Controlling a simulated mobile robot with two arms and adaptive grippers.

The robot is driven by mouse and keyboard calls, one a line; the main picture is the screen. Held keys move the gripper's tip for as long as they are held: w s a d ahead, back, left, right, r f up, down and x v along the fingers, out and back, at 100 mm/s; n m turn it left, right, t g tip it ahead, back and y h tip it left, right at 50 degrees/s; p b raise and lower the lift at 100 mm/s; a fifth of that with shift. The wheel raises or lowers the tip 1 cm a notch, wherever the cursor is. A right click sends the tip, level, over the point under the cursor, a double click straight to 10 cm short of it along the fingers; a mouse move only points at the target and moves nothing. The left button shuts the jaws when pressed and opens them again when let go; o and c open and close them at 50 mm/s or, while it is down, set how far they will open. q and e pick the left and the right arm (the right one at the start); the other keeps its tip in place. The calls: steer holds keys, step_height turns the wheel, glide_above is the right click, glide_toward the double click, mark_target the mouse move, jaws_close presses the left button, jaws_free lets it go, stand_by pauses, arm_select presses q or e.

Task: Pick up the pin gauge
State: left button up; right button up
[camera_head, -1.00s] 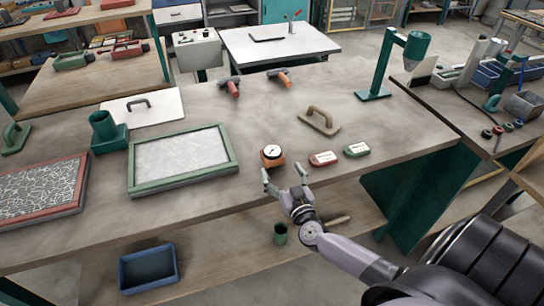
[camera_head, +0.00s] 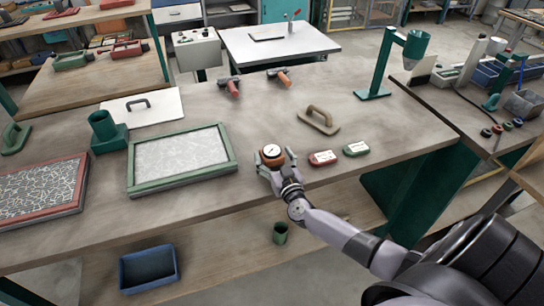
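The pin gauge, an orange block with a round white dial (camera_head: 271,152), sits near the front edge of the workbench. My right gripper (camera_head: 276,160) reaches in from the front right, with one finger on each side of the gauge. The fingers look apart and cover the lower part of its orange body. I cannot tell whether they touch it. My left gripper is not in view.
A green-framed panel (camera_head: 180,157) lies to the left. A brown-handled float (camera_head: 319,120) is behind. The bench between is clear.

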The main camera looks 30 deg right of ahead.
steer(key=c, duration=1.3)
steer(key=shift+r, duration=0.15)
step_height(320, 180, up, 19)
steer(key=p, duration=1.1)
steer(key=s+a+f+n+y+b, duration=0.25)
steer(key=s+a+f+b, duration=0.5)
steer(key=s+a, duration=0.5)
steer(key=s+a+y+b, duration=0.2)
steer(key=s+a+b, duration=0.3)
steer(key=s, duration=0.5)
step_height(320, 180, up, 8)
steer(key=m+h+p, duration=0.3)
steer(key=h+p, duration=0.2)
steer(key=p, duration=0.7)
glide_above(274, 153)
steer(key=shift+w+r+n+y, duration=0.1)
steer(key=shift+n+y, duration=0.15)
